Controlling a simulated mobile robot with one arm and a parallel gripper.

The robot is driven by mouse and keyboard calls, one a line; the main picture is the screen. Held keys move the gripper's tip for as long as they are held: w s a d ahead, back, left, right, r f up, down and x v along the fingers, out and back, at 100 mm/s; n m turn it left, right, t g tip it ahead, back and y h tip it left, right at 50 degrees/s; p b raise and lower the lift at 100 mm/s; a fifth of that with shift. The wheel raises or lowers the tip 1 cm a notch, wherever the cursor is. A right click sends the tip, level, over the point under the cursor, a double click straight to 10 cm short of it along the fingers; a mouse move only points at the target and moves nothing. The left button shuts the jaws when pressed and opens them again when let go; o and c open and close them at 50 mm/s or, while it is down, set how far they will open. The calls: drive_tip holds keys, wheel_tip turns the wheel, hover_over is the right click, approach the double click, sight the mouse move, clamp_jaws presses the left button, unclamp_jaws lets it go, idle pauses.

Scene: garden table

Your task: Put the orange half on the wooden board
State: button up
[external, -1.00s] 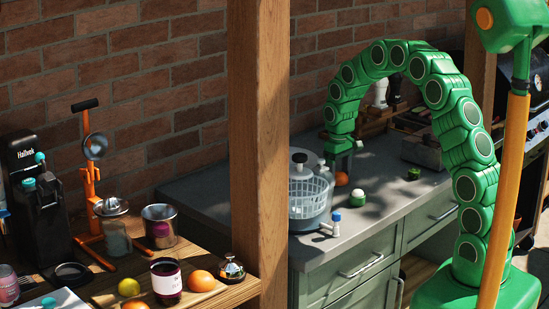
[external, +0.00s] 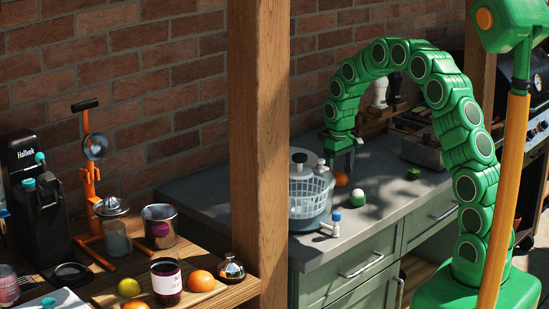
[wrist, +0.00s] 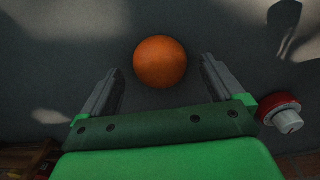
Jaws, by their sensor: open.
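An orange piece (external: 341,179) rests on the grey counter, below my gripper (external: 340,163). In the wrist view the orange piece (wrist: 160,62) shows as a round, plain orange shape; I cannot tell there whether it is a half. My gripper (wrist: 160,70) is open, with one finger at each side of the orange and a gap on both sides. I see no contact. The wooden board (external: 106,297) lies on the wooden table at the lower left, with a lime, a dark labelled jar and oranges on or beside it.
A salad spinner (external: 309,197) stands left of the orange on the counter. A white-and-green item (external: 358,198) and a blue-topped item (external: 335,225) are near. A wooden post (external: 257,150) rises between counter and table. A red item with a pale knob (wrist: 283,113) lies right of my gripper.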

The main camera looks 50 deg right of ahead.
sight(338, 173)
wheel_tip(338, 173, up, 10)
drive_tip(key=r, duration=0.1)
drive_tip(key=s+a+r, duration=0.4)
drive_tip(key=s+a, duration=0.1)
drive_tip(key=s, duration=0.3)
drive_tip(key=s+a, duration=0.3)
drive_tip(key=s, duration=0.9)
drive_tip(key=s+a+g, duration=0.1)
drive_tip(key=s+a, duration=0.1)
drive_tip(key=s, duration=1)
drive_tip(key=s+a, duration=0.3)
drive_tip(key=s, duration=0.8)
drive_tip(key=shift+s+a+g, duration=0.35)
drive_tip(key=shift+s+g, duration=0.05)
drive_tip(key=shift+o, duration=0.4)
drive_tip(key=shift+s+f, duration=0.1)
drive_tip(key=shift+s, duration=0.35)
